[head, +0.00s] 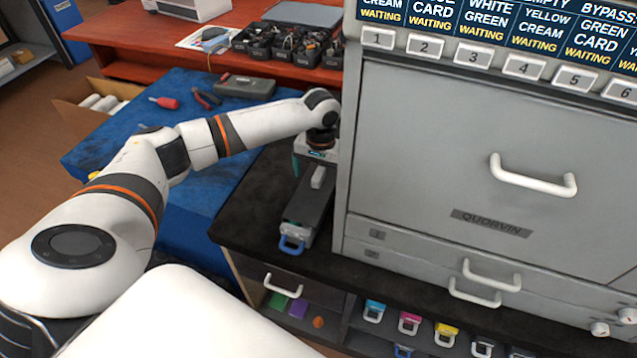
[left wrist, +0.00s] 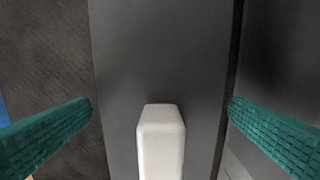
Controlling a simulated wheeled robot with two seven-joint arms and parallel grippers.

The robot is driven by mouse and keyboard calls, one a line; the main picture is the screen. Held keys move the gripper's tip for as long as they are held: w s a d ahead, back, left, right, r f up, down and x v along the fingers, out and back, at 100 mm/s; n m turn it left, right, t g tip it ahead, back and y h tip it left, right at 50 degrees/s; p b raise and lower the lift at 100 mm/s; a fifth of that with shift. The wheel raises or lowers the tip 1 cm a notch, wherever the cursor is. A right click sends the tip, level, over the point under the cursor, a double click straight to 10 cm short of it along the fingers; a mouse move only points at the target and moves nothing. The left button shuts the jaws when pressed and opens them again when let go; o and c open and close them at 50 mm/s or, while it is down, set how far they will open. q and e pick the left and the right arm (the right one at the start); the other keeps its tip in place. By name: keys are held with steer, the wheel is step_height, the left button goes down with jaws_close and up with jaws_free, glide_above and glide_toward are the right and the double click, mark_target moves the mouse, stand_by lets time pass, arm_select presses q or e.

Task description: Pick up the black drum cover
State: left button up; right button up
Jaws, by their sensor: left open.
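The black drum cover (head: 306,210) appears as a long dark grey-black box on the black counter top, beside the grey machine. It has a pale raised grip (head: 318,177) on top and a blue loop handle (head: 291,245) at its near end. My left gripper (head: 311,160) is over the cover's far part, partly hidden by its own wrist. In the left wrist view, the open teal fingers (left wrist: 160,104) stand wide apart on either side of the cover (left wrist: 160,55). The pale grip (left wrist: 161,140) shows between them, with no visible contact. My right gripper is not in view.
The grey machine (head: 430,135) rises close on the cover's right. A blue mat (head: 135,135) with a red screwdriver (head: 165,102), pliers and a grey case lies to the left. Below the counter, a shelf holds several coloured-handled cartridges (head: 410,322).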

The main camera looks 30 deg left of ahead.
arm_select(q)
step_height(320, 180, down, 2)
steer(key=shift+c, duration=0.2)
